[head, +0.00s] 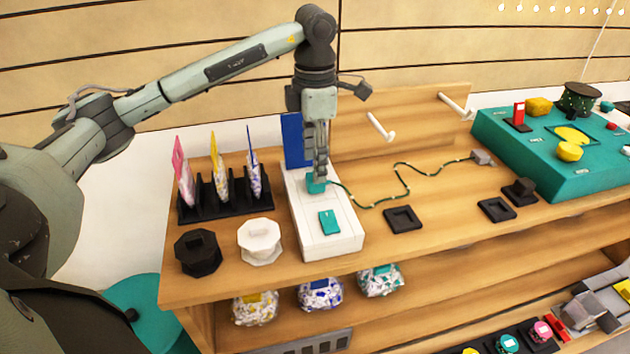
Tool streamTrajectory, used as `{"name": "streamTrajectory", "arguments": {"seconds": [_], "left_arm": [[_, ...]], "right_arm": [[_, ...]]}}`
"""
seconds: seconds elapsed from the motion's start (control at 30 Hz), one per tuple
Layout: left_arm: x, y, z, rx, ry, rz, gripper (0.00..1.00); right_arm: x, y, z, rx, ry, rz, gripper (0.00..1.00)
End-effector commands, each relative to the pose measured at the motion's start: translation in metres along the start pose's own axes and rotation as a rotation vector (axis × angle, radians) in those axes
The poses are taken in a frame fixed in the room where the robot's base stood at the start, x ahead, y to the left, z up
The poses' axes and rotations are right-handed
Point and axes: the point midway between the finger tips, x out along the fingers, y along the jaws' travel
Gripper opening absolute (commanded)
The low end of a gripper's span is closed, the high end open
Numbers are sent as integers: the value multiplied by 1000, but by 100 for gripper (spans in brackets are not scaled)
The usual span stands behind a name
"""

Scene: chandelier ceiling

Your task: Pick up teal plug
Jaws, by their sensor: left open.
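The teal plug (316,186) is a small teal block on the white box (325,240), toward its far end. A green cord (373,206) with light specks runs from it to the right, to a grey connector (483,157) on the wooden table. My left gripper (320,172) points straight down directly over the plug, with its fingertips at the plug's top and partly hiding it. The gripper is open; I cannot tell whether the fingers touch the plug. A teal switch (329,222) is on the near part of the white box. My right gripper is not in view.
A black rack (226,205) with upright bags stands left of the white box, behind a black spool (197,252) and a white one (260,241). A blue panel (294,140) stands behind. Black square frames (403,219) and a large teal console (545,165) lie right.

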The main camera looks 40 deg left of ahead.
Motion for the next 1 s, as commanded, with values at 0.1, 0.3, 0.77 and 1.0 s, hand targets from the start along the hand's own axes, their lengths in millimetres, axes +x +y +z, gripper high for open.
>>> {"name": "streamTrajectory", "arguments": {"seconds": [0.1, 0.3, 0.77, 1.0], "left_arm": [[18, 1, 1, -1, 2, -3, 53], [44, 1, 2, -1, 0, -2, 53], [47, 1, 2, -1, -3, -1, 31], [47, 1, 2, -1, -3, -1, 6]], "right_arm": [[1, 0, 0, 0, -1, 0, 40], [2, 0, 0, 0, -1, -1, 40], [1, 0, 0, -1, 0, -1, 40], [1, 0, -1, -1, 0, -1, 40]]}}
